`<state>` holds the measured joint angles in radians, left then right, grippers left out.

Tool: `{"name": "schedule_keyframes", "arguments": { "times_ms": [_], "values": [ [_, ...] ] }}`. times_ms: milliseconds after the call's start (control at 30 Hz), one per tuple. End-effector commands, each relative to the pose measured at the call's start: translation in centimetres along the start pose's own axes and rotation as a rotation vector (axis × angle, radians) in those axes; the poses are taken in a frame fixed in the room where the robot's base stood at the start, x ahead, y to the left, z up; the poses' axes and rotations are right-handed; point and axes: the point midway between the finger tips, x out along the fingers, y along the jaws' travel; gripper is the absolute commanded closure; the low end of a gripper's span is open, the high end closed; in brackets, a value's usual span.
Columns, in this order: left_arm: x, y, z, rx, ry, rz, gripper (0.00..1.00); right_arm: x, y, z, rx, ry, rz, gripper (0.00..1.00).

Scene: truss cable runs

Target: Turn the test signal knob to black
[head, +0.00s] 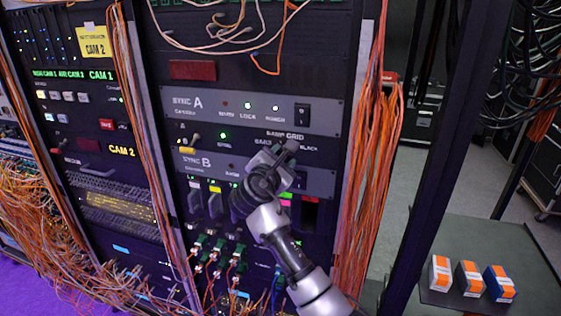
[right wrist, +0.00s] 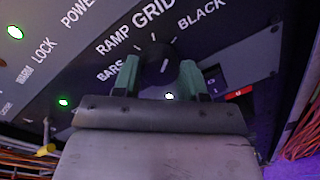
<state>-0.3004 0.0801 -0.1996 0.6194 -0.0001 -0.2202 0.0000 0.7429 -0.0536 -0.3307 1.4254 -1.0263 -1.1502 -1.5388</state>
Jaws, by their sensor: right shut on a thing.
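The test signal knob (right wrist: 156,58) is a dark round knob on the sync panel, with the printed words BARS, RAMP, GRID and BLACK around it in the right wrist view. Its white mark is small, and I cannot tell for sure which word it points at. My right gripper (right wrist: 159,74) is shut on the knob, one green fingertip on each side. In the head view my right gripper (head: 275,163) covers the knob, just left of the word BLACK (head: 309,149). My left gripper is not in view.
The SYNC A panel (head: 185,117) with lit indicators and a rocker switch (head: 302,113) is above. Cable plugs (head: 215,250) crowd below the gripper. Orange cables (head: 365,170) hang at the rack's right edge. Several small boxes (head: 468,278) stand on a shelf at lower right.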

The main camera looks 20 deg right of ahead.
Motion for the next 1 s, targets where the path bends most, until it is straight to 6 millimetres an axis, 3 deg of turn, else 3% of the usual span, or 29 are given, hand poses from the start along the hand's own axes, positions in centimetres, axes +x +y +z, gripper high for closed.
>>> {"name": "schedule_keyframes", "arguments": {
  "times_ms": [400,1000],
  "values": [
    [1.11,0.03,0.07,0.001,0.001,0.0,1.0,0.01,-0.12,-0.05,0.256,0.015,-0.004,0.82],
    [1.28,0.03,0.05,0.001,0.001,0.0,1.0,0.02,-0.11,0.01,0.319,0.018,-0.006,0.82]
  ]
}}
